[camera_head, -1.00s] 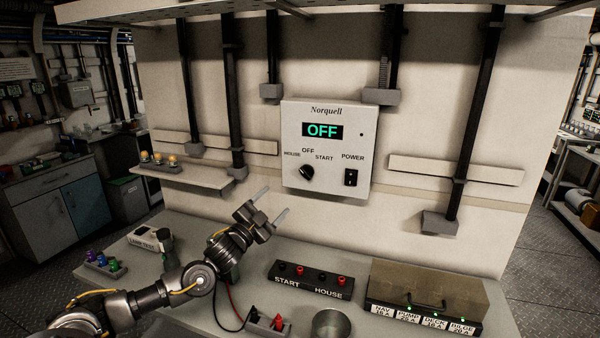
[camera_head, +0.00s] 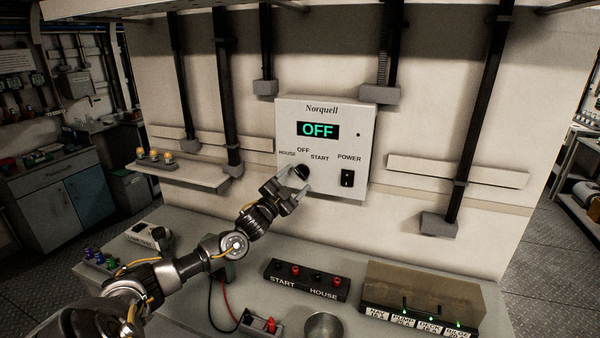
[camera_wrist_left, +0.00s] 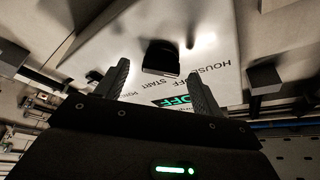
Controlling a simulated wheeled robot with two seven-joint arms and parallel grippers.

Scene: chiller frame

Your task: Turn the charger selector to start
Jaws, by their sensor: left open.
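The white Norquell charger box (camera_head: 325,110) is mounted on the wall, and its display (camera_head: 318,131) reads OFF in green. The black selector knob (camera_head: 301,172) is at its lower left, below the words HOUSE, OFF and START. My left gripper (camera_head: 293,187) is open just in front of the knob, its fingertips close to it and partly covering it. In the left wrist view, the knob (camera_wrist_left: 161,58) stands ahead of and between the two spread fingers (camera_wrist_left: 160,82). I cannot tell whether a finger touches it. My right gripper is not in view.
A black power switch (camera_head: 347,178) sits right of the knob. Below on the bench are a START/HOUSE terminal block (camera_head: 306,282), a metal cup (camera_head: 323,326) and a breaker box (camera_head: 425,290). A small shelf (camera_head: 190,176) with amber lamps is at the left.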

